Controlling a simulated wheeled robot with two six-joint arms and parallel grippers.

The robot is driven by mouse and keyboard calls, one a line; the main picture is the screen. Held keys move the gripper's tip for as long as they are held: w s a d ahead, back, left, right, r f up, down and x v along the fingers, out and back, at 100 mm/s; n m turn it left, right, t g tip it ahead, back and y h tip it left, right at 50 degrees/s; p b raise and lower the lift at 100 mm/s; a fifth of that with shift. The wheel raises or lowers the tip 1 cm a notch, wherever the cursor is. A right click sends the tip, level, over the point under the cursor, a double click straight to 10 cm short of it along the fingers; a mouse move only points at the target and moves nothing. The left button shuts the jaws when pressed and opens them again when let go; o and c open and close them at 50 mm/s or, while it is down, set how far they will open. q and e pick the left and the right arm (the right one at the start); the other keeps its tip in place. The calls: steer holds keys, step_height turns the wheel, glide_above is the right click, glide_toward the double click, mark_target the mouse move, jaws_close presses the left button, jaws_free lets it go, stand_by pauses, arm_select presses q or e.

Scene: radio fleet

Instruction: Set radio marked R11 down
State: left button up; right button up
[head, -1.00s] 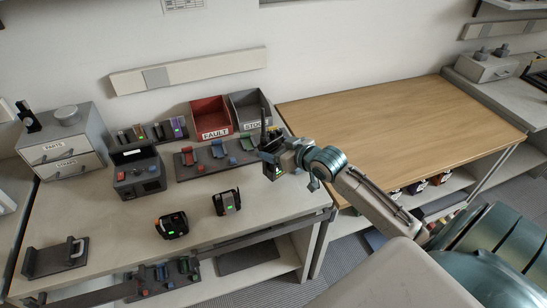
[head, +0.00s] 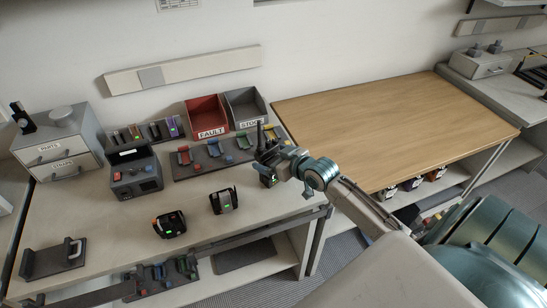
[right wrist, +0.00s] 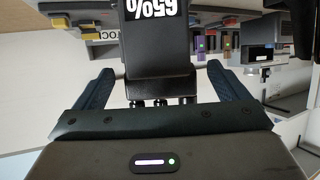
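My right gripper (head: 270,158) is shut on a dark radio (head: 268,181) with a black antenna, upright over the right part of the grey bench (head: 95,212). I cannot tell whether its base touches the bench. In the right wrist view the radio (right wrist: 157,55) sits between the two blue fingers and shows an upside-down "65%". I cannot read an R11 mark on it. Two other dark radios with green lights, one on the left (head: 170,224) and one on the right (head: 223,200), stand on the bench. My left gripper is not in view.
A red FAULT bin (head: 208,112) and a grey STOCK bin (head: 246,105) stand at the back. In front of them is a rack (head: 215,162) with coloured items. A grey device (head: 135,175) and a drawer unit (head: 58,145) are further left. The wooden table (head: 390,130) is bare.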

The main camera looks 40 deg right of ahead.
steer(key=shift+r, duration=0.1)
steer(key=shift+s+d+r, duration=0.1)
steer(key=shift+s, duration=0.05)
steer(key=p+v, duration=0.2)
steer(key=v, duration=0.9)
steer(key=shift+s+r, duration=0.2)
steer(key=shift+s, duration=0.1)
